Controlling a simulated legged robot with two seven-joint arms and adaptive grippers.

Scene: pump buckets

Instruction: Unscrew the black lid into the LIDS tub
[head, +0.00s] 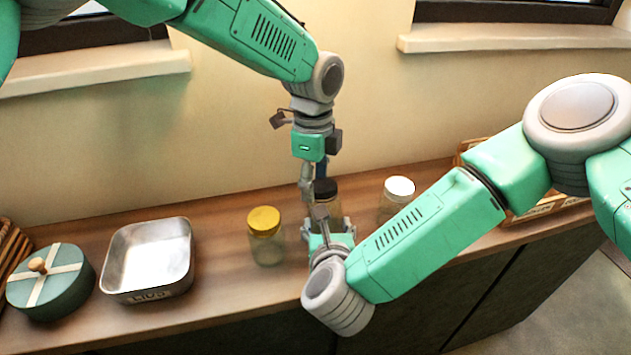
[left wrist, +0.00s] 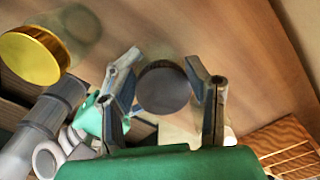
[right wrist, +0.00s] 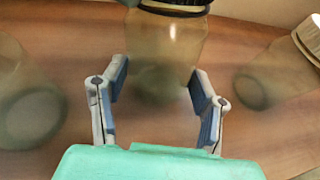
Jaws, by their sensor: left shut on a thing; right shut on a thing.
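The black lid (head: 325,187) sits on a glass jar (head: 329,206) at the middle of the counter. In the left wrist view the lid (left wrist: 163,89) lies between the fingers of my left gripper (left wrist: 162,90). My left gripper (head: 316,190) reaches down from above and is shut on the black lid. My right gripper (head: 332,225) is low at the front and shut on the jar. In the right wrist view the jar body (right wrist: 168,45) stands upright between its fingers (right wrist: 160,85). The metal LIDS tub (head: 150,291) stands left on the counter; its inside looks empty.
A yellow-lidded jar (head: 265,236) stands just left of the held jar, and a white-lidded jar (head: 398,194) to its right. A round green box (head: 50,282) is left of the tub. A wooden crate (head: 545,208) is at the right, partly behind my right arm.

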